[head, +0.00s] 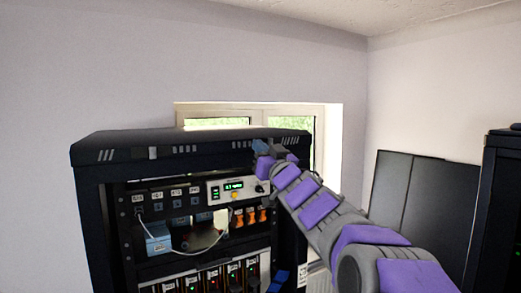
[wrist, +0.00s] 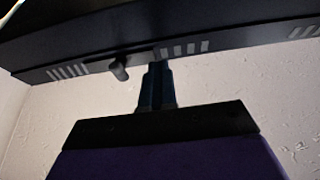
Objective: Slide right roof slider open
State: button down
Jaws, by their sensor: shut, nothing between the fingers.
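The black cabinet's roof edge (head: 110,150) runs across the top of the rack in the head view. It also fills the upper wrist view (wrist: 230,38), with pale slots. A small dark knob (wrist: 120,69), apparently the right roof slider, sticks out between two slot groups. My gripper (wrist: 157,70) is shut and empty, its fingertips at the roof edge just right of the knob. I cannot tell whether they touch it. In the head view my gripper (head: 262,148) is at the right part of the roof edge and hides the slider there. A left slider (head: 152,153) shows farther left.
Below the roof, the rack holds a panel with a green display (head: 232,186), cables and several orange connectors (head: 250,217). A window (head: 222,122) is behind the cabinet. Dark panels (head: 410,205) lean at the right wall, beside another black cabinet (head: 498,215).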

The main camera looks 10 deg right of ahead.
aim_at(241, 142)
jog(key=shift+a, duration=2)
jog(key=shift+w+d+f, duration=0.1)
jog(key=shift+d, duration=1.5)
jog(key=c, duration=1.4)
grip_release()
jog(key=shift+a, duration=1.15)
jog(key=o, duration=0.3)
jog(key=shift+a, duration=0.2)
jog(key=shift+d, duration=1.2)
jog(key=shift+s+a+f, duration=0.1)
jog(key=shift+s, duration=0.4)
jog(key=b+v, duration=0.2)
jog(key=v, duration=1.4)
jog(key=shift+s+a+f+b, duration=0.1)
jog(key=shift+f+b, duration=0.1)
jog(key=shift+b, duration=0.2)
